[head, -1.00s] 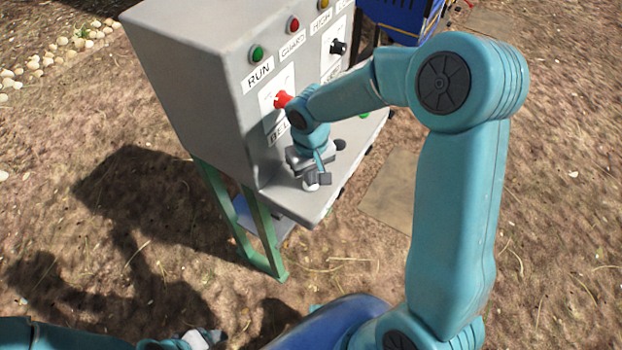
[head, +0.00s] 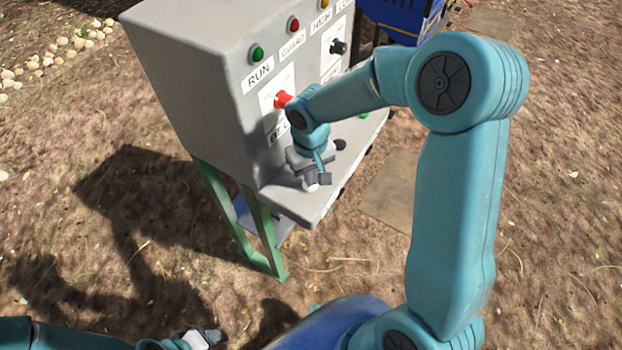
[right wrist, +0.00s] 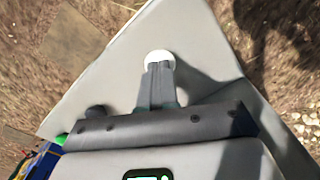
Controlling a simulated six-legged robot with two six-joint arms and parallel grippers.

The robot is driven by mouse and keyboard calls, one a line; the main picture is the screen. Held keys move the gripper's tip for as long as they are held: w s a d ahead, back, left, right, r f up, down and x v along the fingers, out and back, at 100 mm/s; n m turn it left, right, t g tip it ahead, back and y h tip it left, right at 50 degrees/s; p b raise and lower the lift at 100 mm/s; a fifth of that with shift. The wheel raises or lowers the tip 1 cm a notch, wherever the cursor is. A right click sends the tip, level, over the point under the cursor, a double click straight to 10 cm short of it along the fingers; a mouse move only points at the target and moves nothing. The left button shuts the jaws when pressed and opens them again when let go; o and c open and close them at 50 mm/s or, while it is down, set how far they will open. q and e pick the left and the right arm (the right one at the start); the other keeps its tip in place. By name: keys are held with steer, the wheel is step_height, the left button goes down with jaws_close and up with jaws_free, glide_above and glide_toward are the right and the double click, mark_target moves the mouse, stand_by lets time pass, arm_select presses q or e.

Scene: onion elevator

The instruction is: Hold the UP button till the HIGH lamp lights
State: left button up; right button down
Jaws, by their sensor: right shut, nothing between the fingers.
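The grey control cabinet (head: 190,75) carries a green lamp above RUN (head: 256,53), a red lamp above GUARD (head: 293,24) and an amber lamp above HIGH (head: 323,4), at the top edge. None shows a clear glow. My right gripper (head: 318,180) points down at the cabinet's sloping shelf, fingers shut. A white round button (right wrist: 158,57) shows just at its fingertips in the right wrist view, partly covered by them; its label is hidden and I cannot tell if it is pressed. My left gripper (head: 200,339) is at the bottom left, partly visible, jaws unclear.
A red mushroom knob (head: 282,99) stands on the cabinet front, close to my right wrist. A black knob (head: 338,47) is farther right. A dark knob (right wrist: 96,112) and a green button (right wrist: 61,139) are beside the gripper on the shelf. A blue machine (head: 405,15) stands behind.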

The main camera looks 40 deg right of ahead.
stand_by(0.5)
step_height(320, 180, up, 7)
steer(key=p, duration=0.5)
stand_by(0.8)
